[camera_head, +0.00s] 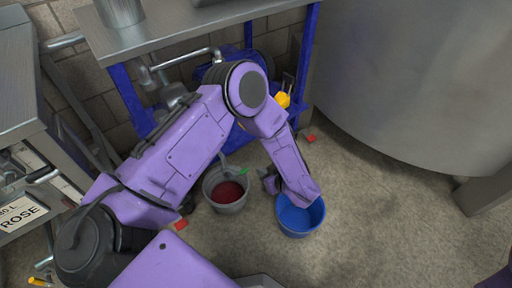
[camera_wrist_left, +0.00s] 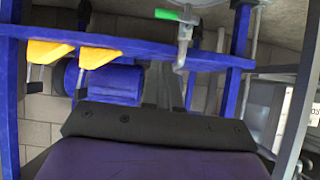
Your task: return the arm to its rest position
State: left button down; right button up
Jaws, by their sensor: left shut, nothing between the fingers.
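My left arm comes in from the left, bends at a high elbow and drops to its wrist above the floor. My left gripper (camera_head: 270,183) is a small dark part beside the wrist, between a grey bucket and a blue bucket. It is shut and holds nothing that I can see; its fingertips are hard to make out. In the left wrist view, a dark bolted edge and purple casing of mine fill the bottom. My right gripper is not in view.
The grey bucket (camera_head: 216,205) holds red liquid; the blue bucket (camera_head: 301,232) is right of it, partly behind my wrist. A blue-framed metal bench (camera_head: 185,28) is behind my arm. A large metal tank (camera_head: 420,80) stands right. A green-handled valve (camera_wrist_left: 183,18) shows. Floor front right is clear.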

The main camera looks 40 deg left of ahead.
pick_arm(q)
jog(key=s+a+f+m+h, duration=0.1)
jog(key=s+f+m+h, duration=0.35)
jog(key=s, duration=0.75)
jog(key=s+a+f+m+h, duration=0.25)
jog(key=s+f, duration=0.25)
jog(key=s, duration=0.6)
notch_tip(320, 180, up, 28)
jog(key=s+p, duration=0.1)
jog(key=p, duration=2.6)
jog(key=shift+s+a+f+m, duration=0.15)
jog(key=shift+s+a+m, duration=0.15)
jog(key=shift+s+a, duration=0.1)
